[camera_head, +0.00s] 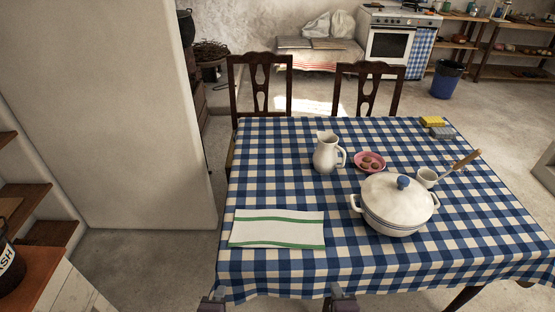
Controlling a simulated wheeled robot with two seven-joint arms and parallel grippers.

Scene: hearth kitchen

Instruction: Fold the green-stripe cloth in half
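The green-stripe cloth (277,231) is white with a green stripe near its far edge and another near its close edge. It lies flat on the left front part of the table. My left gripper (212,304) shows only partly at the bottom edge of the view, left of the table's front corner. My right gripper (342,299) shows partly at the bottom edge, in front of the table. Both are apart from the cloth. Their fingers cannot be made out clearly.
The table has a blue checked tablecloth (290,272). A white lidded pot (394,215) stands right of the cloth. Behind are a white pitcher (327,153) and a pink bowl (370,162). A white cup (427,178), sponges (433,122) and chairs (262,88) are farther off.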

